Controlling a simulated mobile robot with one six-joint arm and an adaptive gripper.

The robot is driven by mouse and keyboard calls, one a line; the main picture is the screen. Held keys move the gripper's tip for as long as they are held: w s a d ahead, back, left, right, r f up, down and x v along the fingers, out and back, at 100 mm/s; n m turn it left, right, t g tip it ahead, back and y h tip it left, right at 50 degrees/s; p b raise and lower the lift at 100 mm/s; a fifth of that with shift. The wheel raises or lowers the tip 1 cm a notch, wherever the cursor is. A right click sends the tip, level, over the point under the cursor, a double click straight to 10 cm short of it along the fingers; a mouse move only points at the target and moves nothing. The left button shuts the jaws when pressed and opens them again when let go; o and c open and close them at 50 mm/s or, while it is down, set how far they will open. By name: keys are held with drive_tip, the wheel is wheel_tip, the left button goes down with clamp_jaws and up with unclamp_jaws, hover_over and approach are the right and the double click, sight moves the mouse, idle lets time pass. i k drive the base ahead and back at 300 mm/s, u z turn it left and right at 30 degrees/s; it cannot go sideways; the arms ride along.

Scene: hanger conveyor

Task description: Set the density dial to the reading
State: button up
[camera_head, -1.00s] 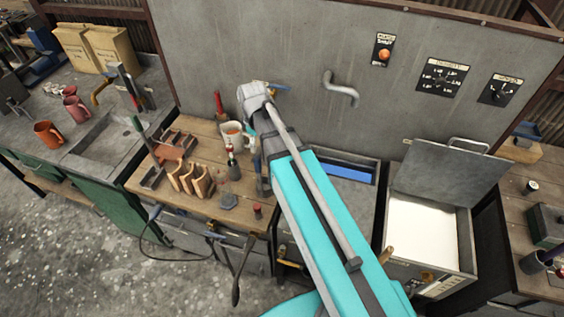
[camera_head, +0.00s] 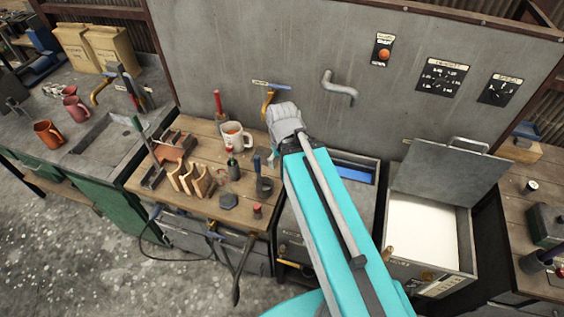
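The density dial (camera_head: 441,82) is a black plate with white markings and a small knob, on the grey wall panel at the upper right. Its pointer setting is too small to read. My arm's light grey wrist (camera_head: 285,118) is in front of the wall, well left of the dial and apart from it. My gripper's fingers are hidden behind the wrist, so whether they are open or shut does not show. No separate reading display is legible.
A second dial plate (camera_head: 499,90) is right of the density dial, and an orange button (camera_head: 384,54) is left of it. A grey pipe handle (camera_head: 340,88) and a yellow hook (camera_head: 267,104) stick out from the wall. A raised lid (camera_head: 450,172) stands below the dials.

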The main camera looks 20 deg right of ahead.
sight(441, 82)
drive_tip(key=z, duration=1.45)
